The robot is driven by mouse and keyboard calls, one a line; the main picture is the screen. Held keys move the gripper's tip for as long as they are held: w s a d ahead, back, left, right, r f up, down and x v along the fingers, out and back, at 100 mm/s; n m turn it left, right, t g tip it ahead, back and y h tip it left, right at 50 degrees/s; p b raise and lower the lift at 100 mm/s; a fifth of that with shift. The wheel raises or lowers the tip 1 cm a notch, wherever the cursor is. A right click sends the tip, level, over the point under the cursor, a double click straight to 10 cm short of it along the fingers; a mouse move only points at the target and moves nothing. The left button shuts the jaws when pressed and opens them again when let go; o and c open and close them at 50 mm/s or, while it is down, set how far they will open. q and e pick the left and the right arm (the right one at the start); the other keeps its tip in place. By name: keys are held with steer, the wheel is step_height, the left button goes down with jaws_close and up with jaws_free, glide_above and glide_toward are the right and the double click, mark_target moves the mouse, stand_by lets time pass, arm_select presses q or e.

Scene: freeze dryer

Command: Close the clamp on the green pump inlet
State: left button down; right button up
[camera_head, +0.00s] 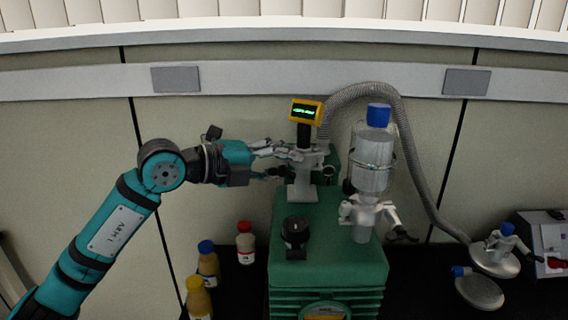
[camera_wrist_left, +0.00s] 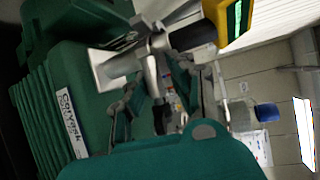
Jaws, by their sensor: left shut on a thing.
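The green pump (camera_head: 325,250) stands on the dark bench, with a silver inlet fitting (camera_head: 303,180) on top at its left rear. The metal clamp (camera_head: 312,157) sits around this fitting, below the yellow gauge (camera_head: 306,111). In the left wrist view, the clamp (camera_wrist_left: 152,45) shows just beyond the fingers. My left gripper (camera_head: 285,163) reaches in from the left at clamp height and is shut on part of the clamp. Its fingers (camera_wrist_left: 165,85) partly hide the clamp, so I cannot tell how far it is closed. My right gripper is not in view.
A glass vessel with a blue cap (camera_head: 372,165) stands right of the inlet. A grey corrugated hose (camera_head: 408,150) arches behind it. Several bottles (camera_head: 208,262) stand left of the pump. The wall is close behind.

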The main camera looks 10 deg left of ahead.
arm_select(q)
steer(key=shift+w+a+f+m+g+h, duration=0.3)
steer(key=shift+w+f+m+g+h, duration=0.25)
steer(key=shift+m+g, duration=0.35)
steer(key=c, duration=1.3)
jaws_free()
steer(key=shift+s+a, duration=0.1)
steer(key=shift+a, duration=0.05)
steer(key=shift+o, duration=0.2)
steer(key=shift+r+p, duration=0.15)
steer(key=shift+p, duration=0.15)
steer(key=v, duration=1.1)
steer(key=shift+a, duration=0.35)
steer(key=shift+s+r, duration=0.1)
steer(key=shift+s, duration=0.05)
